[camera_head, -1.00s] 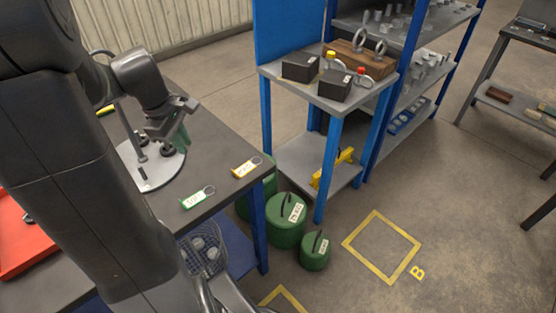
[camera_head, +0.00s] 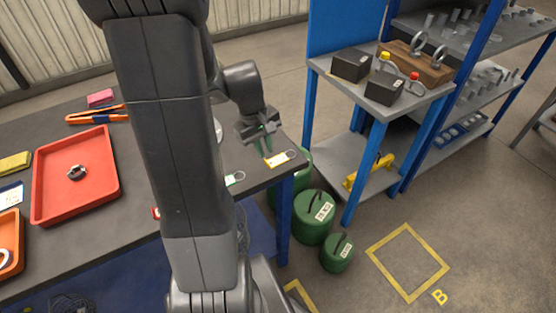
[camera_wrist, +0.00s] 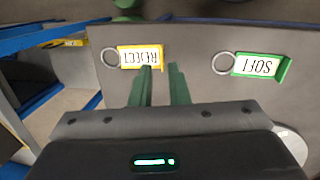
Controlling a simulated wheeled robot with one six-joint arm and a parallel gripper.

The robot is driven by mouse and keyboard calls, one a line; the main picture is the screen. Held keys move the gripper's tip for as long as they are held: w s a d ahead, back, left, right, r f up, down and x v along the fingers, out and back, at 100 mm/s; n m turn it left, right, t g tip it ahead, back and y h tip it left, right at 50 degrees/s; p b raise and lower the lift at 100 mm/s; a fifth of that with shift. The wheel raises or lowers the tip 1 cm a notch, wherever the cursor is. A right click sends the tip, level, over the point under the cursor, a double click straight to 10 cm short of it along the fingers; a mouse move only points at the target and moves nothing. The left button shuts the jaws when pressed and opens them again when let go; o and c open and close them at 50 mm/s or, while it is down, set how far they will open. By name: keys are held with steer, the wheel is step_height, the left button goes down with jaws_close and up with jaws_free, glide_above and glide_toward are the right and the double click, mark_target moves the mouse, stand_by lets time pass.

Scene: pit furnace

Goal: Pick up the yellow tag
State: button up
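The yellow tag (camera_head: 277,160) lies flat near the dark table's right corner, its metal ring toward the edge. In the wrist view the yellow tag (camera_wrist: 140,57) reads REJECT upside down, with its ring on the left. My gripper (camera_head: 262,141) is just behind and left of it in the head view. In the wrist view my gripper (camera_wrist: 160,68) has two green fingers with a narrow gap, open and empty. The tips overlap the tag's near right edge in the picture; I cannot tell whether they touch it.
A red tray (camera_head: 80,205) is at the table's left.

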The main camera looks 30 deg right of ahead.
mark_target(267, 162)
steer(key=shift+w+d+f, duration=0.1)
steer(key=shift+d+f, duration=0.05)
steer(key=shift+f, duration=1.15)
steer(key=shift+w+d+f, duration=0.1)
steer(key=shift+f, duration=1.15)
jaws_close()
